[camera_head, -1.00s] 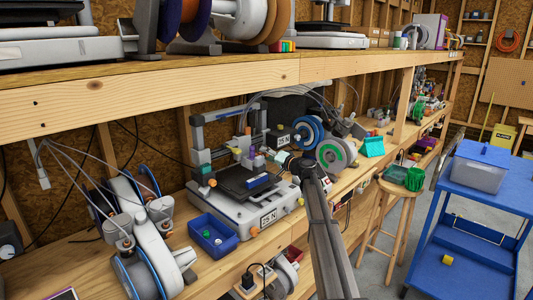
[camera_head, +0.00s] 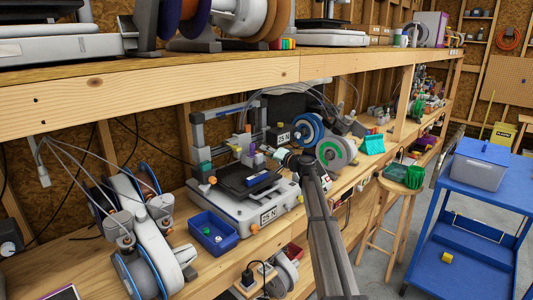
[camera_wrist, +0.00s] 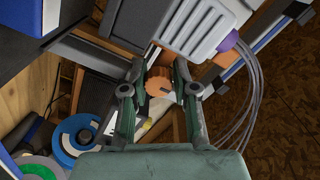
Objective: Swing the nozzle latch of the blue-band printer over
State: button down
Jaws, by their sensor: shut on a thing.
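The printer (camera_head: 240,207) stands on the lower shelf, with a dark bed, a blue block (camera_head: 258,181) on the bed and a "25 N" label on its front. Its small print head (camera_head: 247,154) hangs above the bed. My gripper (camera_head: 279,155) reaches in from the right beside the print head. In the wrist view my gripper (camera_wrist: 160,83) is shut on an orange ribbed knob (camera_wrist: 159,81), which seems to be the nozzle latch's end. A pale ribbed housing (camera_wrist: 200,28) with a purple part is close beside the fingers. The latch's pivot is hidden.
A blue bin (camera_head: 213,234) sits before the printer. Blue and green spools (camera_head: 331,153) stand to its right, behind my arm. A white spool unit (camera_head: 150,240) stands at left. The upper shelf's beam (camera_head: 200,95) runs above.

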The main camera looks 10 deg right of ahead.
jog(key=shift+w+d+f+m+b, duration=0.1)
jog(key=shift+d+f+m+b, duration=0.05)
jog(key=shift+f+m+b, duration=0.2)
jog(key=f+m+b, duration=0.1)
jog(key=m, duration=0.1)
jog(key=w+d+f+m+b, duration=0.1)
jog(key=m, duration=0.1)
jog(key=m+b, duration=0.1)
jog(key=m, duration=0.2)
jog(key=shift+w+d+f+b, duration=0.15)
jog(key=shift+d+f+b, duration=0.2)
jog(key=shift+d+f, duration=0.05)
notch_tip(320, 180, down, 2)
jog(key=m, duration=0.4)
jog(key=shift+w+d, duration=0.1)
jog(key=shift+f+m+p, duration=0.15)
jog(key=shift+f+m, duration=0.25)
jog(key=shift+m, duration=0.6)
jog(key=shift+f+m+p, duration=0.15)
jog(key=shift+f+m, duration=0.25)
jog(key=shift+m, duration=0.55)
jog(key=c, duration=0.9)
grip_release()
